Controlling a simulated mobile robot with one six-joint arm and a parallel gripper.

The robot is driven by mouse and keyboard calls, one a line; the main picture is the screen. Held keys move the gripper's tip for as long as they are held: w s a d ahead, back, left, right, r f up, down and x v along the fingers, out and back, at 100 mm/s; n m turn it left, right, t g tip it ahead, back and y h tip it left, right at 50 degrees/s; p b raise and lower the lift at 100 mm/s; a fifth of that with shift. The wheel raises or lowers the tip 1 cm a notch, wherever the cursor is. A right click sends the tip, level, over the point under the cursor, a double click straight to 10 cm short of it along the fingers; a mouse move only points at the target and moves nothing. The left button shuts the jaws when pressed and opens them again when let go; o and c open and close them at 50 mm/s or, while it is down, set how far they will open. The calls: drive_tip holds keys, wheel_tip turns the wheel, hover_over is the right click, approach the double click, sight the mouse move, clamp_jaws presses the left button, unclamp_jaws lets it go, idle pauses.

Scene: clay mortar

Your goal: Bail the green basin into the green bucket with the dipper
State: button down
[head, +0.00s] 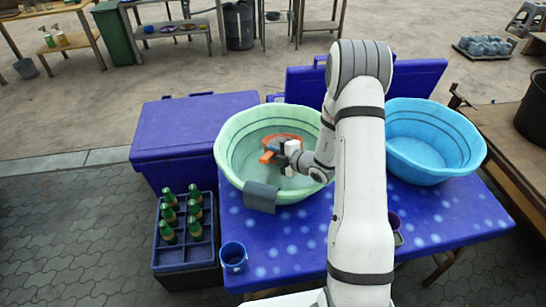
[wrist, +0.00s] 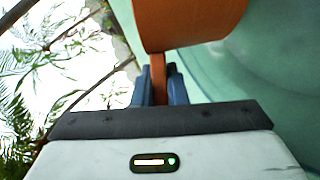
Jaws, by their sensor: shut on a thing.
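The pale green basin (head: 230,157) stands on the blue spotted table, with water visible inside it. The orange dipper (head: 283,138) is within the basin's outline in the head view; whether it touches the water I cannot tell. My gripper (head: 281,152) is shut on the dipper's handle. In the wrist view the gripper (wrist: 160,85) has its blue fingers on both sides of the narrow orange handle, with the dipper's cup (wrist: 188,24) just beyond. I see no bucket that is clearly the green one; my arm hides part of the table.
A blue basin (head: 430,145) stands to the right. A grey cloth (head: 261,197) hangs over the green basin's front rim. A blue mug (head: 233,257) is at the table's front left. A crate of green bottles (head: 187,238) and a blue cooler (head: 185,132) are left.

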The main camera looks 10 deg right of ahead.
drive_tip(key=shift+n+t, duration=0.5)
drive_tip(key=shift+t, duration=0.3)
drive_tip(key=r, duration=0.7)
drive_tip(key=shift+s+r, duration=0.1)
drive_tip(key=shift+s, duration=0.3)
drive_tip(key=shift+s+r+n+t+y+b, duration=0.25)
drive_tip(key=shift+y+b, duration=0.25)
drive_tip(key=shift+b, duration=0.25)
drive_tip(key=shift+s+r+n+t+y+b, duration=0.15)
drive_tip(key=shift+r+n+t+b, duration=0.25)
drive_tip(key=shift+r, duration=0.3)
drive_tip(key=shift+s+r+n+t+y+b, duration=0.15)
drive_tip(key=shift+r+n+t+b, duration=0.2)
drive_tip(key=shift+r, duration=0.35)
